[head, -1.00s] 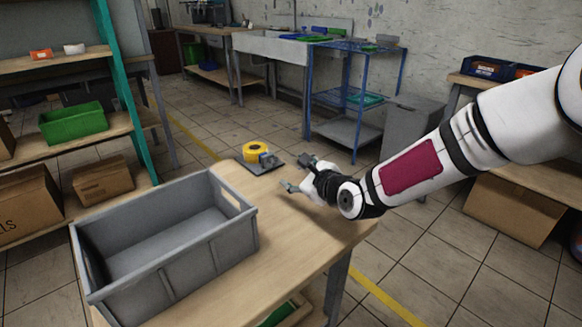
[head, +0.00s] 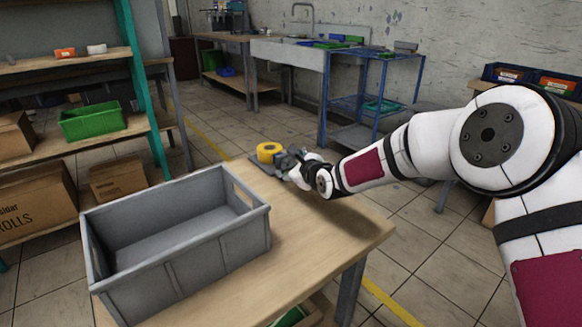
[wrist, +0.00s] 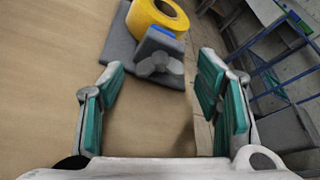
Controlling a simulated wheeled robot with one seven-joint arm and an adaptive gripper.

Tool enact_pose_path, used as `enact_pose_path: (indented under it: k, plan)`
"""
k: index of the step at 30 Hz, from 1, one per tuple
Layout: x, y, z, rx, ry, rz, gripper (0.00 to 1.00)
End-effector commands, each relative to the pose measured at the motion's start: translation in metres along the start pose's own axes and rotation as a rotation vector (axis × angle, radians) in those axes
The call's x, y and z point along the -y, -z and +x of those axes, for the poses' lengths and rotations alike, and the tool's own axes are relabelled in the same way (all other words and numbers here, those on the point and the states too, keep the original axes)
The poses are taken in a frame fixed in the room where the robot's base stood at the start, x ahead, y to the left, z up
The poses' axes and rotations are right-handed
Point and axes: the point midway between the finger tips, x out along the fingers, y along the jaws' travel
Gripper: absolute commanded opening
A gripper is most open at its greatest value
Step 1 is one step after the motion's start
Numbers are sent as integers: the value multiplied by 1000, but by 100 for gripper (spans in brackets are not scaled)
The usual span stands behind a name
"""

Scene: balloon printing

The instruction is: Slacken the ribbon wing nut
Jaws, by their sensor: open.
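The ribbon wing nut (wrist: 158,66) is a grey lobed knob on the near face of a grey block with a blue strip, seen in the wrist view. Behind it a yellow ribbon roll (wrist: 158,14) stands on a dark grey base plate (wrist: 118,42). The roll also shows in the head view (head: 269,151), at the far end of the table. My gripper (wrist: 160,90) is open and empty, its teal-padded fingers wide apart. The wing nut appears between and beyond the fingers, apart from them. In the head view my gripper (head: 290,163) hides most of the stand.
A large grey crate (head: 217,245) takes up the near left of the wooden table (head: 330,226). The table top to the right of the crate is clear. Shelves with a green bin (head: 93,120) stand at left, and a blue metal rack (head: 372,90) stands behind the table.

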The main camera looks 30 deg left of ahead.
Motion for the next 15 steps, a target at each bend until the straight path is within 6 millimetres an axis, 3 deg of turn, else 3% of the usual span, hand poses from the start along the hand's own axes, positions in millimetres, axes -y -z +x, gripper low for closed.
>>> enact_pose_path:
  k: [7,13,15]
  plan:
    - [0,0,0,0,0,0,58]
    - [0,0,0,0,0,0,13]
    - [0,0,0,0,0,0,10]
